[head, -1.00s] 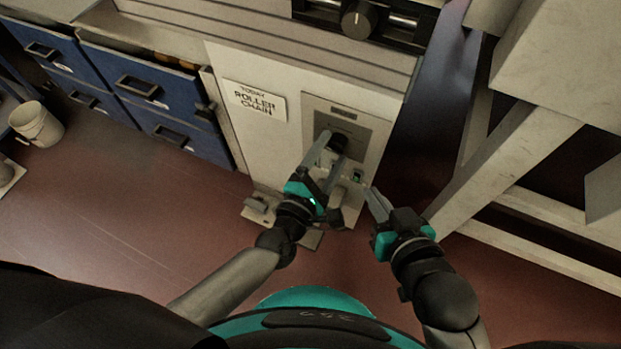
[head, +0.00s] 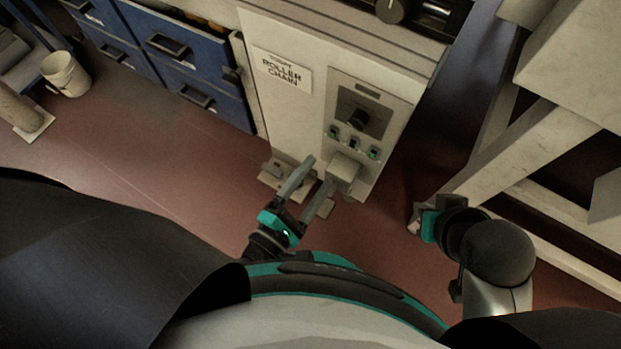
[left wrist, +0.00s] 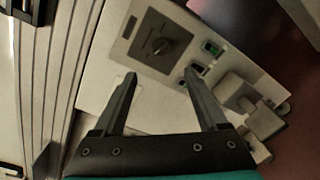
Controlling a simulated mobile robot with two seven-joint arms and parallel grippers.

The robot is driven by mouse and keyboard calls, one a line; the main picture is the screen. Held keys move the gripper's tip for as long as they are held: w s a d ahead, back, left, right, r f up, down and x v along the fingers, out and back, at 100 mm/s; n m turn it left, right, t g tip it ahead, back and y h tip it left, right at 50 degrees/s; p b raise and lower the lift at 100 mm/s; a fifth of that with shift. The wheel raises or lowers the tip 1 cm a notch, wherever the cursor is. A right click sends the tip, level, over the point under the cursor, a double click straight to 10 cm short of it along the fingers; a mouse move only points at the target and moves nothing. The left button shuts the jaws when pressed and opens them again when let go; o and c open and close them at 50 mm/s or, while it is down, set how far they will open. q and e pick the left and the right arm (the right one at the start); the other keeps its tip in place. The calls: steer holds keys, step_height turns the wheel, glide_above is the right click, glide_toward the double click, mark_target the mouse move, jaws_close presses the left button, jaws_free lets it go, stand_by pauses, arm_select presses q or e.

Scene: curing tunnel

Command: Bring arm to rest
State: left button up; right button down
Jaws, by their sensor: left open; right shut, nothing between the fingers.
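My left gripper (head: 307,186) is open and empty, low in front of the white machine cabinet (head: 285,115). In the left wrist view its two fingers (left wrist: 157,95) stand apart with nothing between them, the cabinet's control panel beyond. The panel has a black knob (head: 357,119), which also shows in the left wrist view (left wrist: 168,48), with several small switches below it. My right gripper (head: 418,214) is at the right, clear of the cabinet, near the pale frame. Its fingers are mostly hidden or too small to make out, and I see nothing held.
Blue drawers (head: 195,65) stand left of the cabinet. A white bucket (head: 66,75) is on the red floor at far left. A pale frame (head: 540,130) with slanted legs stands at the right. A grey box (head: 343,172) juts from the cabinet below the switches.

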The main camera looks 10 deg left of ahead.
arm_select(q)
steer(key=shift+s+a, duration=0.2)
steer(key=shift+s, duration=0.35)
steer(key=shift+d, duration=0.1)
